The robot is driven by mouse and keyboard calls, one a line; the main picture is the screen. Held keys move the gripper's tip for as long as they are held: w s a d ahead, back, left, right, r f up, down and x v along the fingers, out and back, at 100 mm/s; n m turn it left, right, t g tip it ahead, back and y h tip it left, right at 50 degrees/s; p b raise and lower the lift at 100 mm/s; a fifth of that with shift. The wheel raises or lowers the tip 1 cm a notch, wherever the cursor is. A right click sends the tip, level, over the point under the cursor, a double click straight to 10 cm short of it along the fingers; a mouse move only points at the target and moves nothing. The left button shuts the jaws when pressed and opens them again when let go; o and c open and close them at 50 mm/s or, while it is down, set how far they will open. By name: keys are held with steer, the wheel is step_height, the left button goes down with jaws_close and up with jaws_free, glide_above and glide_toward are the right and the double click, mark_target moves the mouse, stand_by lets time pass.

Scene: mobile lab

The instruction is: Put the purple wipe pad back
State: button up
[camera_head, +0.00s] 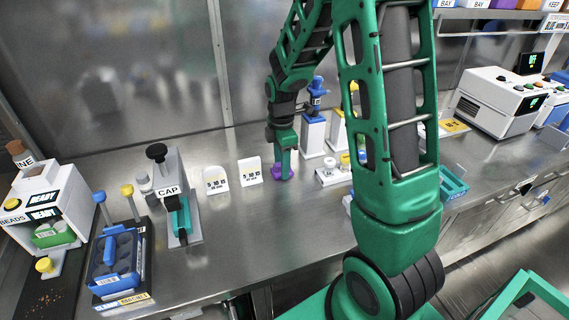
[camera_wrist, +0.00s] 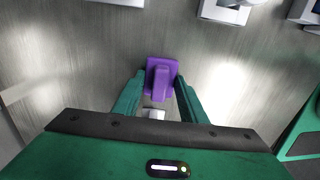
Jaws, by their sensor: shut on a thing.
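The purple wipe pad (camera_wrist: 162,73) shows in the wrist view, a flat square with a raised grip bar. My gripper (camera_wrist: 158,95) is shut on that bar, one green finger on each side. In the head view my gripper (camera_head: 284,165) points down at the steel bench, with the purple wipe pad (camera_head: 279,173) low at its tip, beside two small white signs. I cannot tell whether the pad touches the bench. No marked place for the pad can be made out with certainty.
White signs (camera_head: 215,180) stand just left of my gripper. A white stand with a blue-topped item (camera_head: 313,134) is behind it to the right. A capping device (camera_head: 171,195) and a blue rack (camera_head: 115,262) are at left. Bare bench lies in front of the pad.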

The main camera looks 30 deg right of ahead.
steer(key=o, duration=1.1)
step_height(320, 180, up, 12)
steer(key=s+d+m, duration=0.2)
steer(key=s+m, duration=0.9)
steer(key=s, duration=0.3)
steer(key=s+d+r+m, duration=0.1)
steer(key=s+d+m, duration=0.1)
steer(key=s+m, duration=0.9)
steer(key=s, duration=0.4)
steer(key=shift+d+r, duration=0.25)
steer(key=shift+d, duration=0.15)
steer(key=shift+w, duration=0.1)
